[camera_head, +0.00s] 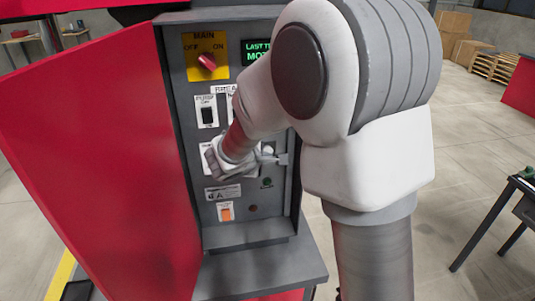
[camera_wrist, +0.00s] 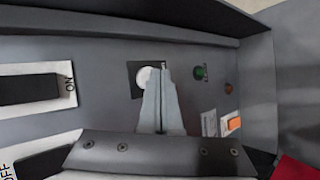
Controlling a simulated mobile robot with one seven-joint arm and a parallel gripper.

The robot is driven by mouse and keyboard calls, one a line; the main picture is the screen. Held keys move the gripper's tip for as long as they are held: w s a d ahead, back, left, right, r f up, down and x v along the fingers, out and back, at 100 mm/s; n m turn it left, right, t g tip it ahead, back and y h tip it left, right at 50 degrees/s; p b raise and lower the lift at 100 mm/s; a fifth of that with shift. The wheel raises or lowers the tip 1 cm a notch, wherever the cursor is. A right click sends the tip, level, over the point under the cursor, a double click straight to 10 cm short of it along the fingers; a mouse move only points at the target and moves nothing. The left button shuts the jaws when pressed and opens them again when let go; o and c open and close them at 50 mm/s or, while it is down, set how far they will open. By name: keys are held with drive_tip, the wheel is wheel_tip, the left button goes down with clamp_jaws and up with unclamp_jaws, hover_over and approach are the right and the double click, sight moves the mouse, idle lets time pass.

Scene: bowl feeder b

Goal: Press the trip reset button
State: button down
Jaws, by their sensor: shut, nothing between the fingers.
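The control panel (camera_head: 200,75) is a grey upright face in a red cabinet. In the wrist view a white round button (camera_wrist: 146,77) sits on a dark square plate (camera_wrist: 133,83). It is probably the trip reset button, but I cannot read a label for it. My gripper (camera_wrist: 161,70) is shut and empty, its fingertips overlapping the white button's right part in the wrist view. I cannot tell whether they touch it. In the head view my gripper (camera_head: 279,159) is at the panel's right side, and my arm hides part of the panel.
Near the button are a green round control (camera_wrist: 200,72), a small red one (camera_wrist: 228,88) and an orange rocker switch (camera_wrist: 233,123). A red main knob (camera_head: 207,62) and a black ON switch (camera_head: 207,112) sit higher. A grey ledge (camera_head: 262,272) juts out below.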

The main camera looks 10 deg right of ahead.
drive_tip(key=shift+w, duration=0.4)
idle(0.7)
drive_tip(key=shift+b, duration=0.3)
drive_tip(key=shift+s+b, duration=0.5)
drive_tip(key=shift+s, duration=0.35)
drive_tip(key=s+b, duration=0.2)
drive_tip(key=s, duration=0.3)
idle(0.5)
